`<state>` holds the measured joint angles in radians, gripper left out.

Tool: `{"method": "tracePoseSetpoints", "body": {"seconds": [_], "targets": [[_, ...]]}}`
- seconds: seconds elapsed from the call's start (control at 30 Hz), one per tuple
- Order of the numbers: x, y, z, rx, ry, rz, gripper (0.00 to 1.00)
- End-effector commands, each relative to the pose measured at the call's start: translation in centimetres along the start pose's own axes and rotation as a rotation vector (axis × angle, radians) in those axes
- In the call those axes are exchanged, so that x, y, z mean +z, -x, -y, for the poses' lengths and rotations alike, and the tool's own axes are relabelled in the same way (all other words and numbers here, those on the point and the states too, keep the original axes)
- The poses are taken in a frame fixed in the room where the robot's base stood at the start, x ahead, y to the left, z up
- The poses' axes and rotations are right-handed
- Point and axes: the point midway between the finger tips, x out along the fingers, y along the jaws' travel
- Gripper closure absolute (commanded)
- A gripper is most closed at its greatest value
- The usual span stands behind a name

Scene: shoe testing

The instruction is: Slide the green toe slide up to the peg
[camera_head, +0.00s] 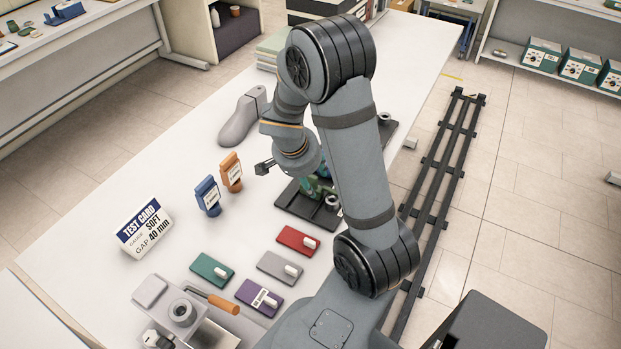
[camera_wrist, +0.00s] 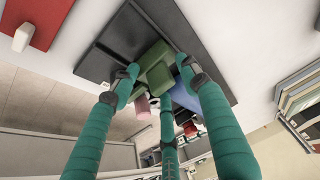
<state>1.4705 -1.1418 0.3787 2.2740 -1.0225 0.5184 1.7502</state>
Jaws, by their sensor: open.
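A dark fixture plate (camera_head: 300,207) lies on the table, partly hidden behind my arm. In the wrist view the plate (camera_wrist: 105,58) carries a green block (camera_wrist: 154,72), likely the green toe slide. My gripper (camera_wrist: 158,80) has teal fingers with dark tips; it is open, with fingertips on both sides of the green block. Whether they touch it cannot be told. In the head view the gripper is mostly hidden by my arm, with only green patches (camera_head: 317,188) showing over the plate. I cannot make out the peg.
Red (camera_head: 298,240), grey (camera_head: 280,267), green (camera_head: 212,269) and purple (camera_head: 259,298) plates lie in front. Blue (camera_head: 207,196) and orange (camera_head: 231,172) tags and a test card (camera_head: 145,228) stand left.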

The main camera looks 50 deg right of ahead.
Motion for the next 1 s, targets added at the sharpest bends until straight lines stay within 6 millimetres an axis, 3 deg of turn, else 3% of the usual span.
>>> {"method": "tracePoseSetpoints", "body": {"seconds": [0.27,1.0], "targets": [[-0.03,-0.09,0.02,-0.001,0.000,-0.001,0.55],[0.00,-0.09,-0.01,0.000,0.001,0.000,0.99]]}}
